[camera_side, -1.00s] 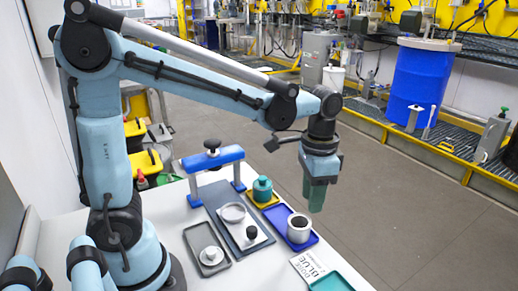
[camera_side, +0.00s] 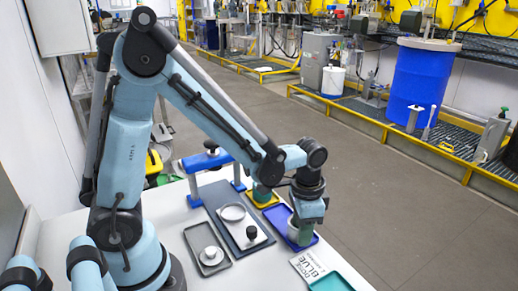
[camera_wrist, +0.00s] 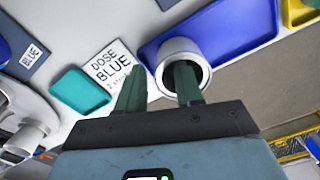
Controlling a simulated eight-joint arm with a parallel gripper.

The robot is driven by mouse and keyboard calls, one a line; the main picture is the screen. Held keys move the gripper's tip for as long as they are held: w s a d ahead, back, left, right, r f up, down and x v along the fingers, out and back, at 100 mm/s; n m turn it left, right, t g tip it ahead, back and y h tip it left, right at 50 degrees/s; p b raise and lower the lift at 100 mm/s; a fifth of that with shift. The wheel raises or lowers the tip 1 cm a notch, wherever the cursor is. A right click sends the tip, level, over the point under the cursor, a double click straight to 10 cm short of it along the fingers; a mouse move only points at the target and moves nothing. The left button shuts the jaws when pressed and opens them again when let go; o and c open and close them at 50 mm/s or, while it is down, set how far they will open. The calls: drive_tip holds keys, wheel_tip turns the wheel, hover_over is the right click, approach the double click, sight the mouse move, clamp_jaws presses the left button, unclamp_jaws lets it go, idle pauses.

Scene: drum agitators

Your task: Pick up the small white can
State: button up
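The small white can (camera_side: 297,236) stands upright on the blue tray, partly hidden behind my gripper in the side view. In the wrist view the can (camera_wrist: 176,45) shows a pale rim and a dark open top. My gripper (camera_side: 307,217) is low over the can, pointing down. In the wrist view my gripper (camera_wrist: 160,70) is open, with its green fingers apart. One finger appears over the can's opening, the other beyond its left side. I cannot tell whether either touches the can.
The blue tray (camera_wrist: 240,35) lies beside a "DOSE BLUE" card (camera_wrist: 112,65) and a teal tray (camera_wrist: 80,93). A green container (camera_side: 262,190) stands on a yellow tray behind. A scale with a dish (camera_side: 233,212) and a grey tray (camera_side: 207,259) are left. A blue stand (camera_side: 213,160) rises behind.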

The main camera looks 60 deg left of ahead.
drive_tip(key=shift+f, duration=0.3)
clamp_jaws()
drive_tip(key=shift+r, duration=0.1)
